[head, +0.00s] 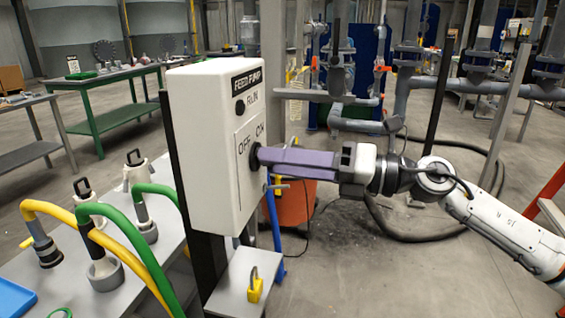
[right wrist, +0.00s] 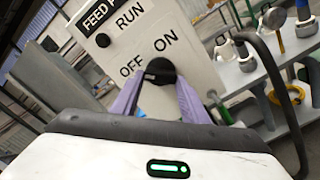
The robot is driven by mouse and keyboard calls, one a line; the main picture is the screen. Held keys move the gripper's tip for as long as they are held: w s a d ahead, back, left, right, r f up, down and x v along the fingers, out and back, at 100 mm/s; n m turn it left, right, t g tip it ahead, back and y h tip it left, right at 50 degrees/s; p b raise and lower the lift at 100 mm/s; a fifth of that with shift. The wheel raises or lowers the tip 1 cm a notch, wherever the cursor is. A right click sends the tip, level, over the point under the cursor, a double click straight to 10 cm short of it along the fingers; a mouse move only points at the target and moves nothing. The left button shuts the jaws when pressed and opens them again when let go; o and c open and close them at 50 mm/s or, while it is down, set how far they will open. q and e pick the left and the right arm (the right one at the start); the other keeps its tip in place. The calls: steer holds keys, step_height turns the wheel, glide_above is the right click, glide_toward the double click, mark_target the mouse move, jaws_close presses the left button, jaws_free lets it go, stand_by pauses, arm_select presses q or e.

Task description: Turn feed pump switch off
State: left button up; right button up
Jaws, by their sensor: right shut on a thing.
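The white feed pump box (head: 205,110) stands on a dark post left of centre in the head view, with FEED PUMP, RUN, OFF and ON printed on its face. The box also shows in the right wrist view (right wrist: 115,55). Its black round switch knob (right wrist: 160,70) sits just below the OFF and ON labels. My right gripper (head: 262,157) reaches in from the right, its purple fingers at the knob. In the right wrist view the fingers (right wrist: 160,82) are shut on the knob, one on each side. The knob's pointer direction is hard to tell. My left gripper is not in view.
A grey shelf (head: 235,285) under the box carries a yellow padlock (head: 254,287). A table with yellow and green hoses (head: 130,250) stands at the left. An orange bin (head: 295,205) is behind my right gripper. Pipework (head: 420,85) fills the back right.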

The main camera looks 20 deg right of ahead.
steer(key=o, duration=1.1)
steer(key=shift+c, duration=0.2)
steer(key=b+v, duration=0.4)
steer(key=v, duration=0.6)
steer(key=shift+s, duration=0.2)
steer(key=shift+d, duration=0.1)
